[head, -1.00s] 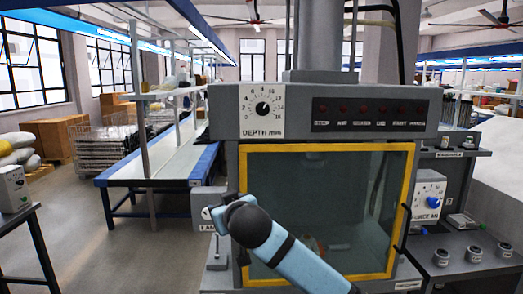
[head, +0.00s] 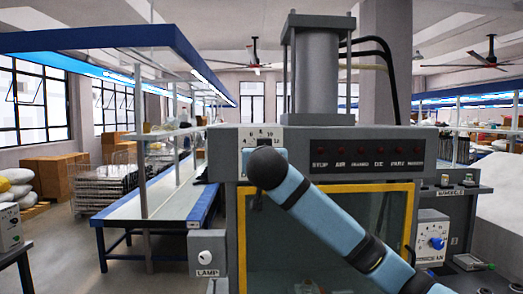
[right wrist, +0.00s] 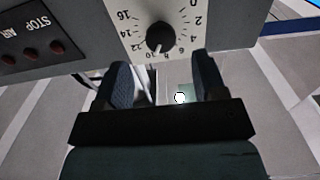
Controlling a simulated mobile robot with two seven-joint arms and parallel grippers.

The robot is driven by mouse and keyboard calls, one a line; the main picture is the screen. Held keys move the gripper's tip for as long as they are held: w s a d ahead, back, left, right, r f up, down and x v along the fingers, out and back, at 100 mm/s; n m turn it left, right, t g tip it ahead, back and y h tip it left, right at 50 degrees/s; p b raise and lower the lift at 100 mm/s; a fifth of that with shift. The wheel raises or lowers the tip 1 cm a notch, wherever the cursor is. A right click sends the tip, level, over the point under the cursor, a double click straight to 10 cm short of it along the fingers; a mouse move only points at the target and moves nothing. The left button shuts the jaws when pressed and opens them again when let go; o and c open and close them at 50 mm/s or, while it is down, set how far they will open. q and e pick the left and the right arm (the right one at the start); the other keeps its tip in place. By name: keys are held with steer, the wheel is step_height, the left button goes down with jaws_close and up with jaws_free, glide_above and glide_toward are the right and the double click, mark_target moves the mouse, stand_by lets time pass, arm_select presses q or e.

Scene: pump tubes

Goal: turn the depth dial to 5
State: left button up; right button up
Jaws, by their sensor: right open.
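The depth dial's black knob (right wrist: 159,37) sits on a white plate (right wrist: 150,20) numbered 0 to 16, upside down in the right wrist view. Its pointer mark appears to lie around 8 to 10; I cannot read it exactly. My right gripper (right wrist: 160,62) is open and empty, its two dark fingers pointing at the panel with the knob just beyond and between them, apart from it. In the head view my right arm hides the knob and most of the plate; only the plate's top edge (head: 266,135) shows. My left gripper is not in view.
Right of the dial, the grey panel carries a row of red buttons (head: 370,158). Below is a yellow-framed window (head: 340,188). A lamp switch box (head: 207,252) stands at lower left, and a blue-knobbed dial box (head: 432,238) at right. A pipe-like cylinder (head: 316,75) rises above.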

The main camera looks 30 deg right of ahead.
steer(key=p+x, duration=0.1)
steer(key=x, duration=0.5)
steer(key=shift+c, duration=0.5)
steer(key=c, duration=0.8)
